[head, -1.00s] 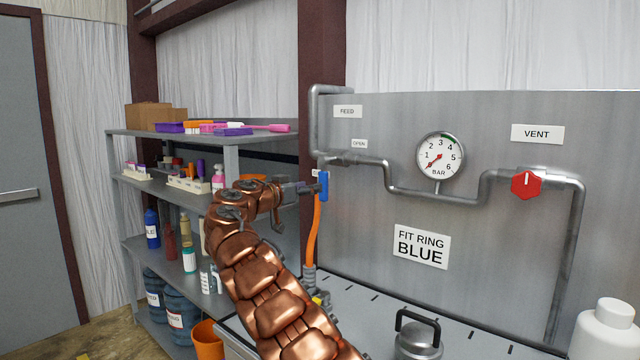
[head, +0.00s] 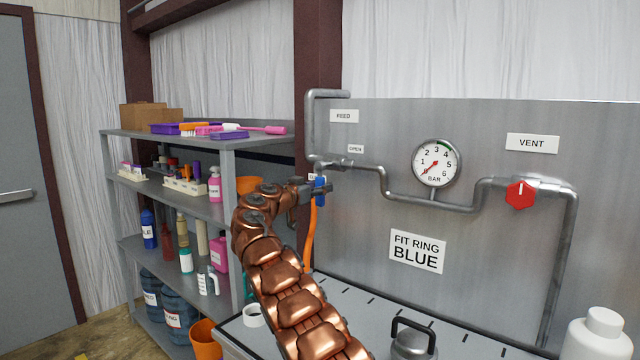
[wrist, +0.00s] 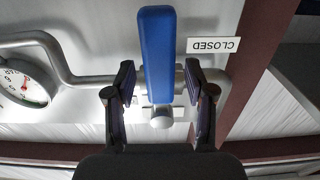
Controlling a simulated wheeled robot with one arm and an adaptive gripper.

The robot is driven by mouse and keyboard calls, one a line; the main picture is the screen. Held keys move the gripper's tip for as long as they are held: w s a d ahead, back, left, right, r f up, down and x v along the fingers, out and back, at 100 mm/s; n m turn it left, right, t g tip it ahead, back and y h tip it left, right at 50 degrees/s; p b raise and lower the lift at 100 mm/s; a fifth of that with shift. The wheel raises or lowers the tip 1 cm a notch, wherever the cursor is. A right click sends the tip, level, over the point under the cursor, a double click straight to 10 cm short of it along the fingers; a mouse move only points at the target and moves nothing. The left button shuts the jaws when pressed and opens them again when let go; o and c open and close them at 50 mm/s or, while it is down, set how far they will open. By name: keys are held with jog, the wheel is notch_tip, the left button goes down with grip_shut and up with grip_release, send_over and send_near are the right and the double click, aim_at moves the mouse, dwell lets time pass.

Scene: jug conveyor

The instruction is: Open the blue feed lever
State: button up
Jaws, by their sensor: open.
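The blue feed lever (head: 320,191) hangs down from the pipe at the left of the steel panel, under the FEED and OPEN labels. In the wrist view the blue lever (wrist: 157,55) lies between the two fingers of my gripper (wrist: 160,85). The fingers are apart, one on each side, with a gap to the lever. A CLOSED label (wrist: 214,45) is beside the lever there. In the head view my gripper (head: 318,188) is at the lever and partly covers it.
A pressure gauge (head: 437,163) and a red VENT knob (head: 520,194) are to the right on the panel. An orange hose (head: 311,235) hangs below the lever. A shelf (head: 170,138) with bottles and brushes stands left. A metal lidded thing (head: 412,340) is on the bench.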

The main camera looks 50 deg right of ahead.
jog(key=shift+d, duration=0.4)
grip_shut()
dwell(0.4)
